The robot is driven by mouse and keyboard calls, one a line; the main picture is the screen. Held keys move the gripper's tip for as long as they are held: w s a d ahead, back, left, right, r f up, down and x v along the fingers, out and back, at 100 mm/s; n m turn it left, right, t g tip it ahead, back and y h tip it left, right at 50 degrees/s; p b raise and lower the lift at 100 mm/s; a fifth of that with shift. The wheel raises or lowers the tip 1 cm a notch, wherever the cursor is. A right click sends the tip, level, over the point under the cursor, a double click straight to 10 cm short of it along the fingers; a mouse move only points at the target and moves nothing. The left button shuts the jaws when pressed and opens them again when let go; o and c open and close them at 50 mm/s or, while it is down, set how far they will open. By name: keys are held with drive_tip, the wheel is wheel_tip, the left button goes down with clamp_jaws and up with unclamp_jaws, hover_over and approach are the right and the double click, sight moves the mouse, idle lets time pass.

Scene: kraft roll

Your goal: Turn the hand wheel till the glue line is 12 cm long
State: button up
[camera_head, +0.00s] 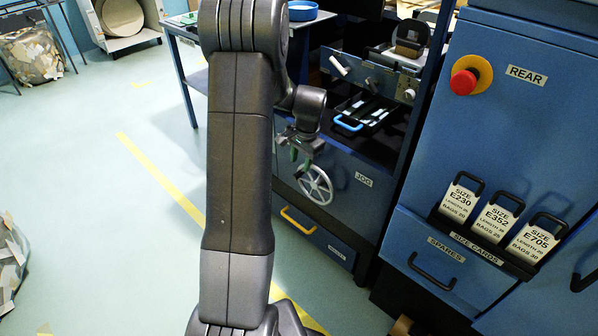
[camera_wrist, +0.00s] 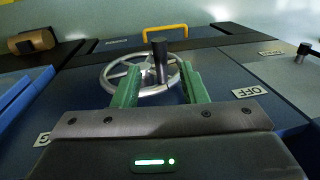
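The hand wheel (camera_head: 317,186) is a silver spoked wheel on the blue machine front, next to a JOG label. In the wrist view the wheel (camera_wrist: 115,73) lies ahead, with a dark upright handle (camera_wrist: 159,62) on its rim. My gripper (camera_head: 297,152) is in front of the wheel's upper left. In the wrist view its two green fingers (camera_wrist: 160,80) are apart, with the handle seen between them and a gap on each side. Whether the handle is within finger reach is hard to tell. The glue line cannot be made out in either view.
A yellow drawer handle (camera_head: 298,220) sits below the wheel. A blue-handled tray (camera_head: 348,124) is above it. A red stop button (camera_head: 463,82) and size cards (camera_head: 495,222) are on the cabinet at right. Open floor lies left.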

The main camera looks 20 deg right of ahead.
sight(299, 173)
drive_tip(key=f, duration=0.4)
drive_tip(key=shift+w+a+f+b, duration=0.15)
drive_tip(key=shift+w+f+b, duration=0.15)
drive_tip(key=shift+w+f, duration=0.1)
clamp_jaws()
